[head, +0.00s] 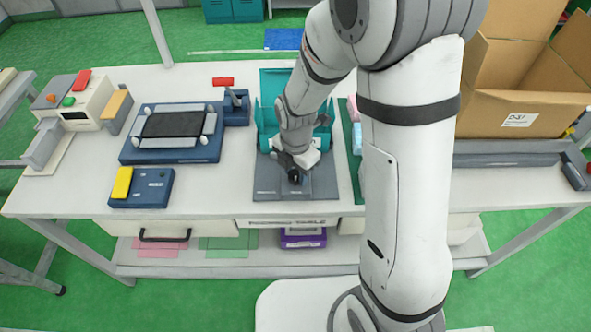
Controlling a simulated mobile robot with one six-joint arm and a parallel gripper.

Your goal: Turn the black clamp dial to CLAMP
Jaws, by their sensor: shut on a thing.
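The black clamp dial (294,176) sits on the grey front plate (268,191) of the teal machine (271,92), near the middle of the table. My gripper (294,171) points down over the plate and is shut on the dial. The fingers and arm cover much of the dial, so its pointer direction cannot be told. The lettering on the plate is too small to read.
Left on the white table (217,200) are a dark blue fixture (170,153), a blue box with a yellow block (122,182) and a small press with a red handle (223,82). A cardboard box (515,115) stands at right.

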